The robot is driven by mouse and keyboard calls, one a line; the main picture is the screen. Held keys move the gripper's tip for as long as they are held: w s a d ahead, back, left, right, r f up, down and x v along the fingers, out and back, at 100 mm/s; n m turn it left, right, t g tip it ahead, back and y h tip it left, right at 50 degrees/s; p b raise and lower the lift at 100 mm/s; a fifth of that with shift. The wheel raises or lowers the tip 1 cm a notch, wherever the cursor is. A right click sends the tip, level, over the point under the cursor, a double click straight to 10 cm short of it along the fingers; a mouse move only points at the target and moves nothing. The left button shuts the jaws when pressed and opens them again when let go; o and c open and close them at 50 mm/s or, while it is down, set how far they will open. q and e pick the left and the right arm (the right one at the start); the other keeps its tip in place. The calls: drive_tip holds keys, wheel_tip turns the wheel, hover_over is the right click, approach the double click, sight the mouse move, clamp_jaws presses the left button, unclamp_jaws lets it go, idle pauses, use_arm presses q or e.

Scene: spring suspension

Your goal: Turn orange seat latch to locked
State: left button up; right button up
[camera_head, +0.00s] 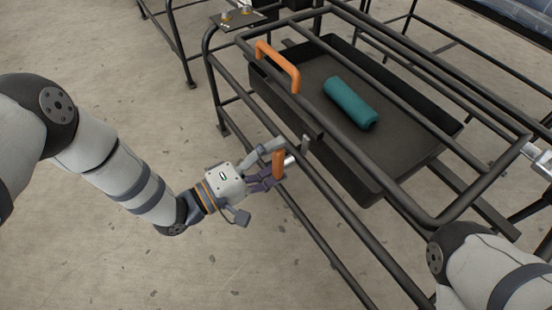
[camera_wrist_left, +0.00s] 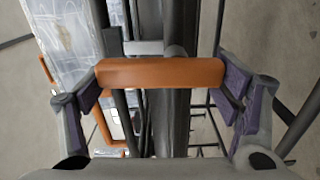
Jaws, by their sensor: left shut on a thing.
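The orange latch (camera_head: 279,165) is a short bar on the side of the black tubular frame, beside a small silver pin. My left gripper (camera_head: 272,168) is shut on the latch. In the left wrist view the latch's orange bar (camera_wrist_left: 160,73) lies crosswise between the purple-padded fingers, one at each end. The latch's base is partly hidden by the gripper, and I cannot read whether it sits locked. My right arm shows at the lower right, but its gripper is out of view.
A dark tray (camera_head: 400,165) inside the frame holds a teal cylinder (camera_head: 350,103). An orange handle (camera_head: 278,62) stands at the tray's far left side. Black frame rails (camera_head: 350,160) run close beside my left gripper.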

use_arm(q)
drive_tip(key=shift+n, duration=0.4)
drive_tip(key=o, duration=1.1)
drive_tip(key=shift+d, duration=0.1)
drive_tip(key=v, duration=1.2)
